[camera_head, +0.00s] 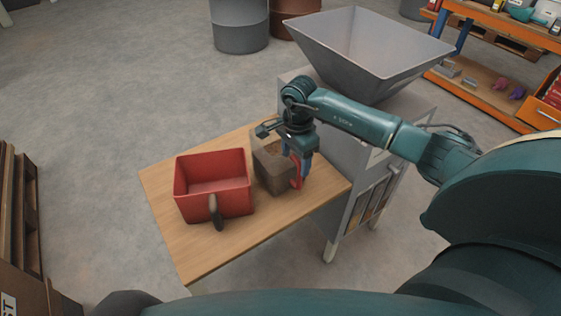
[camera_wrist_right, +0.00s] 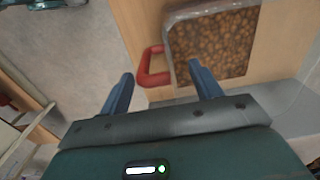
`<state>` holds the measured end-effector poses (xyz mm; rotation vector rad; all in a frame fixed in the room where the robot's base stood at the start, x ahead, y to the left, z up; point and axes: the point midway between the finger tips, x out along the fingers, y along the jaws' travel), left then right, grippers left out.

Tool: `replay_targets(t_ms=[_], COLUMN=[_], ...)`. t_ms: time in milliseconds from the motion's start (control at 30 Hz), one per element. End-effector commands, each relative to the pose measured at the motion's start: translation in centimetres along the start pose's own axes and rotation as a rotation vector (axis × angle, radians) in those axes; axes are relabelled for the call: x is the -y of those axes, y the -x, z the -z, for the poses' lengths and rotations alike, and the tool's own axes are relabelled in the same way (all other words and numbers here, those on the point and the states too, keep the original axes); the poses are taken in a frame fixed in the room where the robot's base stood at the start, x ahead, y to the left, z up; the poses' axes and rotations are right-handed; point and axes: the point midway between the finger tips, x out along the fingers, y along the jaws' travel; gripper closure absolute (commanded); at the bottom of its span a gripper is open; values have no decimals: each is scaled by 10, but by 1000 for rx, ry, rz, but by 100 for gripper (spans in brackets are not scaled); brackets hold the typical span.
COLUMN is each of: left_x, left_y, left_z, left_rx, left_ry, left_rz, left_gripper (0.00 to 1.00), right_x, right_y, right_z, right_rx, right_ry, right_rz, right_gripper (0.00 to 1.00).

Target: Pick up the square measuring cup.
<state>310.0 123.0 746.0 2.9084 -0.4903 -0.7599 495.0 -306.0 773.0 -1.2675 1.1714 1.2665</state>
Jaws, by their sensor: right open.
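The square measuring cup (camera_head: 272,172) is a grey-brown box with a red handle (camera_head: 297,172), standing on the wooden table. In the right wrist view the cup (camera_wrist_right: 218,45) is full of brown bean-like pieces, and its red handle (camera_wrist_right: 150,70) sticks out to the left. My right gripper (camera_head: 300,160) is at the handle side of the cup. Its blue fingers (camera_wrist_right: 160,72) are open, one on each side of the handle in that view; I cannot tell whether they touch it. My left gripper is not in view.
A red open container (camera_head: 195,202) with a dark handle stands left of the cup on the wooden table (camera_head: 175,250). A grey machine with a hopper (camera_head: 365,60) stands right behind the cup. Shelves (camera_head: 475,95) are at the far right.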

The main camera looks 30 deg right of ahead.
Motion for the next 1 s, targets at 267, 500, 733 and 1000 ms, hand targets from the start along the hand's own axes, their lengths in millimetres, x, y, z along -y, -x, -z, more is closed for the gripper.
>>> replay_targets(t_ms=[267,500,733,1000], left_x=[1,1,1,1], left_y=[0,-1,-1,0], left_z=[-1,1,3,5], left_rx=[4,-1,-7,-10], left_ry=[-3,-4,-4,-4], left_rz=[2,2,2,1], left_gripper=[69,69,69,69], right_x=[-1,0,0,0], right_y=[-27,-27,-26,-26], right_z=[0,0,0,0], right_rx=[1,1,1,1], right_ry=[0,0,0,-1], right_rz=[0,0,0,1], right_gripper=[36,40,59,81])
